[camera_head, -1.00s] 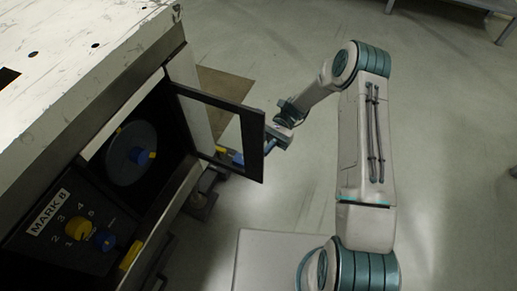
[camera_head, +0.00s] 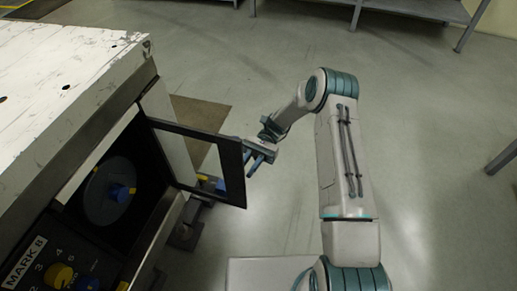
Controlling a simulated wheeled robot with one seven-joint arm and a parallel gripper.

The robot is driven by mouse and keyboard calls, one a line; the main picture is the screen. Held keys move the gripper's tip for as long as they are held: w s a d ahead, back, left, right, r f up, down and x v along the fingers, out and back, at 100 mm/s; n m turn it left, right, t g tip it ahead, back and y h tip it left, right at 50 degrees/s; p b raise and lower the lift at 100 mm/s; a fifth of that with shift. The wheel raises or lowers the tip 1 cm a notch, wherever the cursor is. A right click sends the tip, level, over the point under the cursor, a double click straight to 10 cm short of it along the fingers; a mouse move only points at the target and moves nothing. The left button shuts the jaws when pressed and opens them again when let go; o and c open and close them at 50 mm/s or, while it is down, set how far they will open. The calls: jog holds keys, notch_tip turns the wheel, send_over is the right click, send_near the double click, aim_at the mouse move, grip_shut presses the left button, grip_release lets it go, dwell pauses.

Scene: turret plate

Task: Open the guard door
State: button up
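The guard door (camera_head: 233,172) is a dark frame around a see-through pane. It stands swung out from the dark opening of the machine (camera_head: 62,108), joined at the opening's far side. Inside the opening is a round grey plate (camera_head: 100,205) with a blue hub (camera_head: 121,193). My gripper (camera_head: 257,165) is just right of the door's free edge, with its blue fingers apart and nothing seen between them. Whether a finger touches the door cannot be told.
A panel marked MARK 8 (camera_head: 24,262) with a yellow knob (camera_head: 58,275) is at lower left. A yellow and blue part (camera_head: 203,178) shows through the door's pane. Grey tables (camera_head: 395,8) stand at the back.

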jog(key=p+v, duration=0.1)
jog(key=v, duration=0.9)
jog(key=shift+a, duration=0.1)
dwell(0.6)
jog(key=s+d+r+n+t+h+p, duration=0.1)
jog(key=s+r+t+h+p, duration=0.2)
jog(key=r, duration=0.6)
jog(key=s+d+r+n+t+h+p, duration=0.15)
jog(key=r+p, duration=0.25)
jog(key=r, duration=0.4)
jog(key=s+r+t+h+p, duration=0.2)
jog(key=r+t+p, duration=0.2)
jog(key=r, duration=0.5)
jog(key=s+d+r+n+t+h+p, duration=0.1)
jog(key=s+d+r+t+p, duration=0.4)
jog(key=s+r, duration=0.3)
jog(key=s+d+r+n+t+h+p, duration=0.1)
jog(key=s+d+r+n+t+p, duration=0.1)
jog(key=s+d+r+t+p, duration=0.3)
jog(key=s+r, duration=0.3)
jog(key=r, duration=0.2)
jog(key=shift+r+p, duration=0.3)
jog(key=shift+h, duration=0.25)
